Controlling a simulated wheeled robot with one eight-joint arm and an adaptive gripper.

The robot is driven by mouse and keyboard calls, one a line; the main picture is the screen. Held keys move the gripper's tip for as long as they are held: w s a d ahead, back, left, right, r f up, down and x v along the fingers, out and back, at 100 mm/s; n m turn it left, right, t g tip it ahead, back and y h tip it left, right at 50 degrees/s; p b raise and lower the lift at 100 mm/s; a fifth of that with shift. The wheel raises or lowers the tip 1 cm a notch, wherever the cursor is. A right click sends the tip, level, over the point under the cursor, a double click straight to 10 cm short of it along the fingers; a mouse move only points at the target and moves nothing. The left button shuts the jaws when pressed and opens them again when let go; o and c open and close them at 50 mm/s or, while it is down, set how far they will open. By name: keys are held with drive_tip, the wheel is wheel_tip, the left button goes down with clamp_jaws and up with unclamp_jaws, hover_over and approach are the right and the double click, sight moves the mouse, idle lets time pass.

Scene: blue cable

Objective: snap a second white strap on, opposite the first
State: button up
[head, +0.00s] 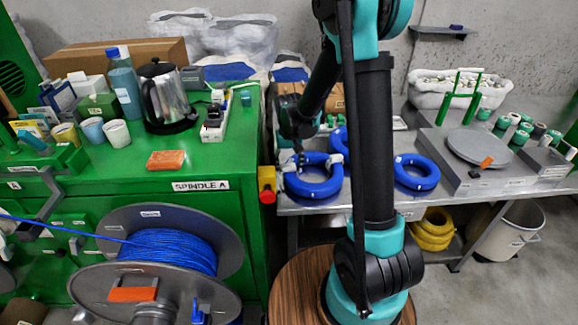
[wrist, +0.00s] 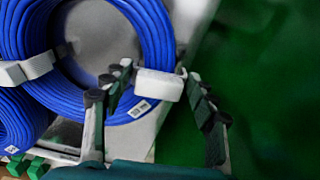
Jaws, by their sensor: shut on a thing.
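A blue cable coil (head: 313,188) lies on the grey bench near its left edge; it also fills the upper left of the wrist view (wrist: 95,88). A white strap (wrist: 28,68) is around its left side. My gripper (wrist: 160,90) is shut on a second white strap (wrist: 158,86) at the coil's lower right side, across from the first. This strap overlaps the cable in the picture; I cannot tell whether it is closed around it. In the head view my gripper (head: 298,155) is over the coil and its fingertips are hard to make out.
Another blue coil (wrist: 18,118) is close by at the lower left of the wrist view. A blue coil (head: 417,173) lies to the right on the bench (head: 375,205). The green cabinet (head: 215,165) and a red emergency button (head: 267,195) stand close on the left.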

sight(289, 166)
drive_tip(key=shift+f, duration=0.1)
idle(0.5)
drive_tip(key=o, duration=0.5)
drive_tip(key=shift+c, duration=0.2)
drive_tip(key=shift+o, duration=0.2)
drive_tip(key=o, duration=0.5)
drive_tip(key=shift+r, duration=3.5)
drive_tip(key=s+d+t, duration=0.1)
drive_tip(key=s+d, duration=0.3)
drive_tip(key=s, duration=0.2)
drive_tip(key=s+d+f+t, duration=0.1)
drive_tip(key=s+d, duration=0.4)
drive_tip(key=s, duration=0.2)
drive_tip(key=s+d+m+t, duration=0.1)
drive_tip(key=s+d+t, duration=0.1)
drive_tip(key=s+d, duration=0.2)
drive_tip(key=shift+s+d+f, duration=0.15)
drive_tip(key=shift+s, duration=0.7)
drive_tip(key=shift+s+d+f, duration=0.1)
drive_tip(key=shift+s, duration=0.75)
